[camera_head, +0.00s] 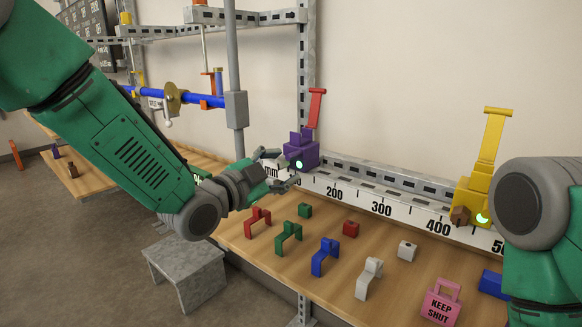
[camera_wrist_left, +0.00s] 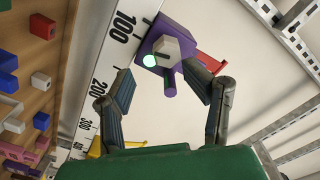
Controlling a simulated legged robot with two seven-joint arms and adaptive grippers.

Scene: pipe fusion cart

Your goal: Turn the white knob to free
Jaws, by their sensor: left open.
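A pale grey-white knob (camera_wrist_left: 170,48) sits on the face of the purple block (camera_wrist_left: 150,42), beside a glowing green light, in the left wrist view. A purple peg sticks out next to it. In the head view the purple block (camera_head: 303,152) rides on the white ruler rail, with a red lever above it; my gripper hides its knob there. My left gripper (camera_head: 283,171) is open just left of the block. In the left wrist view its fingers (camera_wrist_left: 163,90) are spread on either side of the block's front, with nothing between the tips. My right gripper is out of view.
A yellow block (camera_head: 479,190) with a brown knob and green light stands farther right on the ruler rail (camera_head: 385,210). Several coloured clips and small blocks and a pink "KEEP SHUT" tag (camera_head: 440,302) lie on the wooden shelf below. A grey post (camera_head: 236,110) rises behind my left arm.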

